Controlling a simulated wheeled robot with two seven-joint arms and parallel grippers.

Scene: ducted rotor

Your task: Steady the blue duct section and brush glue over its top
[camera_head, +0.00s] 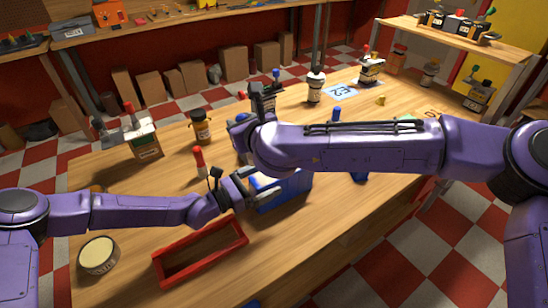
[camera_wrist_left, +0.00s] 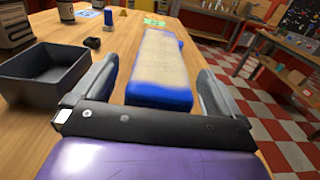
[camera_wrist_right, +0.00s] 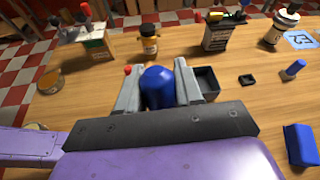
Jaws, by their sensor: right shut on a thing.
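The blue duct section (camera_head: 290,190) lies on the wooden table, partly hidden by my right arm in the head view. In the left wrist view the duct section (camera_wrist_left: 160,97) has a beige, grainy top face. My left gripper (camera_wrist_left: 158,85) is open, its fingers on either side of the near end with gaps beside it; it also shows in the head view (camera_head: 243,187). My right gripper (camera_wrist_right: 157,85) is shut on a rounded blue object (camera_wrist_right: 157,88), perhaps the glue brush's handle. Its lower part and any bristles are hidden.
A red open tray (camera_head: 200,250) and a round cream-topped tub (camera_head: 98,255) are at the front left. A red-capped bottle (camera_head: 199,162) and a brown jar (camera_head: 200,127) stand behind. A dark grey bin (camera_wrist_left: 50,65) and a blue peg (camera_wrist_right: 293,70) are nearby.

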